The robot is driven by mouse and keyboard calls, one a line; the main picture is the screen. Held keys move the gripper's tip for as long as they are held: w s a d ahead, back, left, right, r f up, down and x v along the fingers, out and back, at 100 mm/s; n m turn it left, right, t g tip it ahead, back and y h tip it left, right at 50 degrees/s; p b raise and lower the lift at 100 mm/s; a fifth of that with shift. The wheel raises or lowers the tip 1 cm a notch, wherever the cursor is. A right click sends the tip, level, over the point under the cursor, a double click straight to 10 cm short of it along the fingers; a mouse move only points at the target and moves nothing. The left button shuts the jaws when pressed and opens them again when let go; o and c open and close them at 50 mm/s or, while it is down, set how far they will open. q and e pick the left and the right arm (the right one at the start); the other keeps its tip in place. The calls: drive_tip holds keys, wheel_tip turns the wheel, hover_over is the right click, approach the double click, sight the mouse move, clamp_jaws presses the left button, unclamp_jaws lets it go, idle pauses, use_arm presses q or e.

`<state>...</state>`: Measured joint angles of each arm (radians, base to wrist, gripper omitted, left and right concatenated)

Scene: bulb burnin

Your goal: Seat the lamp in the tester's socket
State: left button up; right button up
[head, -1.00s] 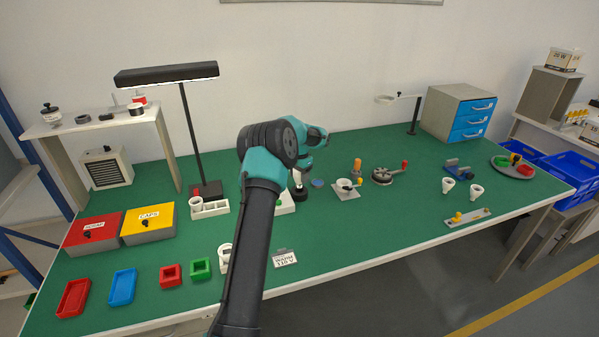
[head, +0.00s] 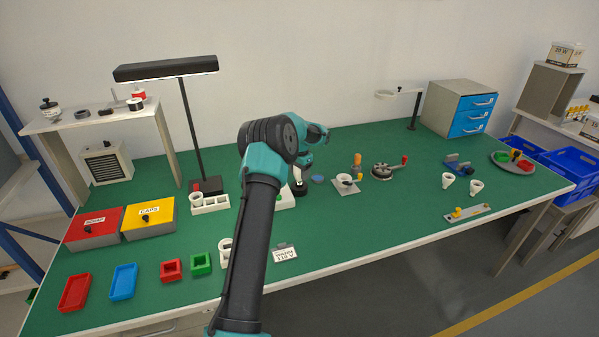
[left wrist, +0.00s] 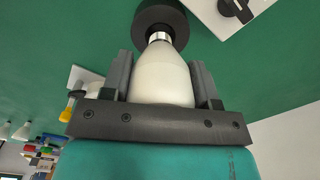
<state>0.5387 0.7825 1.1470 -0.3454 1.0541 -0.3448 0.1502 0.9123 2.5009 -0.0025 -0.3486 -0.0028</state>
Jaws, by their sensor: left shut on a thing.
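The lamp (left wrist: 162,78) has a white bulb and a metal cap, and sits between the two fingers of my left gripper (left wrist: 161,70). The gripper is shut on the bulb. The cap points at a black round socket (left wrist: 172,14) in the left wrist view and meets or overlaps it there; I cannot tell how far in it is. Beside the socket is a white panel with a black knob (left wrist: 235,10). In the head view my left gripper (head: 299,172) is low over the white tester (head: 286,201), which my arm partly hides. My right gripper is not in view.
A white tray with pockets (head: 211,205) and the black desk lamp (head: 190,125) stand left of my arm. A small white plate with a cup (head: 345,185) and a round grey fixture (head: 383,172) are to the right.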

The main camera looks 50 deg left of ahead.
use_arm(q)
drive_tip(key=shift+f, duration=1.3)
idle(1.3)
drive_tip(key=o, duration=1)
drive_tip(key=shift+r, duration=0.1)
wheel_tip(320, 180, up, 17)
drive_tip(key=shift+r, duration=0.15)
idle(0.4)
